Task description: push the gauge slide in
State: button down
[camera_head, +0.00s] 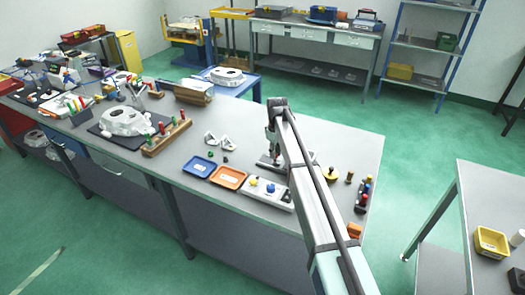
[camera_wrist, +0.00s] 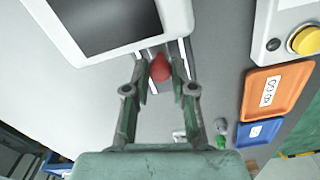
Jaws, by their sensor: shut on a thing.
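In the wrist view the gauge (camera_wrist: 172,14) is a white-cased unit with a dark screen at the top left. A red knob (camera_wrist: 160,68) sits just below its casing, beside pale rails, and I take it to be the handle of the gauge slide. My gripper (camera_wrist: 161,62) has its fingers on both sides of the red knob and is shut on it. In the head view my gripper (camera_head: 271,150) is low over the bench's right part, and my arm hides much of the gauge. How far the slide is out cannot be told.
An orange tray (camera_head: 229,177) and a blue tray (camera_head: 199,166) lie left of a grey button box (camera_head: 255,190). The box's yellow button (camera_wrist: 307,40) shows in the wrist view. Small coloured parts stand right of my arm. A casting (camera_head: 125,121) stands further left.

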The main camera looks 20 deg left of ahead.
jog(key=shift+s+d, duration=0.1)
jog(key=shift+d, duration=0.3)
jog(key=c, duration=1)
grip_release()
jog(key=shift+d, duration=0.15)
jog(key=shift+o, duration=0.2)
jog(key=shift+r, duration=0.6)
notch_tip(320, 180, up, 11)
jog(key=shift+f, duration=0.15)
